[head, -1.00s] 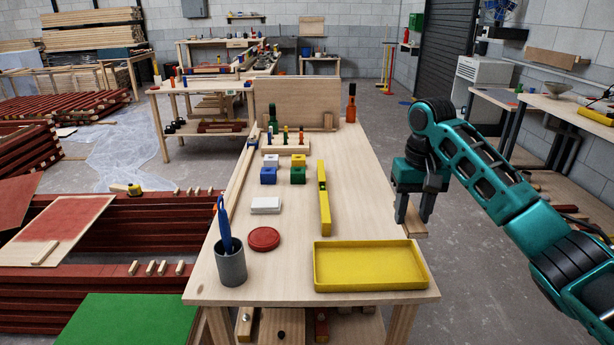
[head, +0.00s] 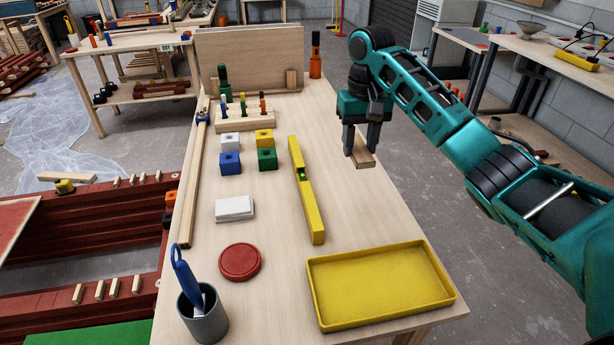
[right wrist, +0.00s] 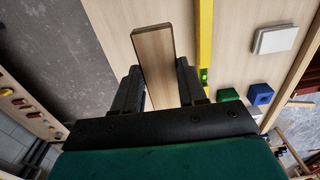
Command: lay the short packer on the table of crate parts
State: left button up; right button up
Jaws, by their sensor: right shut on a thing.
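The short packer, a small flat piece of pale wood (head: 364,162), is held in my right gripper (head: 361,150). In the right wrist view the packer (right wrist: 154,62) sticks out between the two dark fingers, which are shut on it. The gripper is at the right side of the long pale wooden table (head: 375,215), with the packer over the surface near the right edge. I cannot tell whether the packer touches the wood. My left gripper is not in view.
A yellow level (head: 306,190) lies left of the packer, and a yellow tray (head: 380,285) stands nearer. Coloured blocks (head: 267,158), a white box (head: 234,208), a red lid (head: 240,262) and a grey cup (head: 203,315) stand further left. Bare table lies between level and packer.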

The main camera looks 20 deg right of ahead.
jog(key=b, duration=0.2)
send_over(351, 219)
notch_tip(351, 219, down, 14)
jog(key=shift+s+a, duration=0.1)
notch_tip(351, 219, down, 5)
jog(key=shift+r, duration=0.2)
jog(key=shift+f, duration=0.15)
jog(key=shift+f, duration=0.1)
jog(key=o, duration=1)
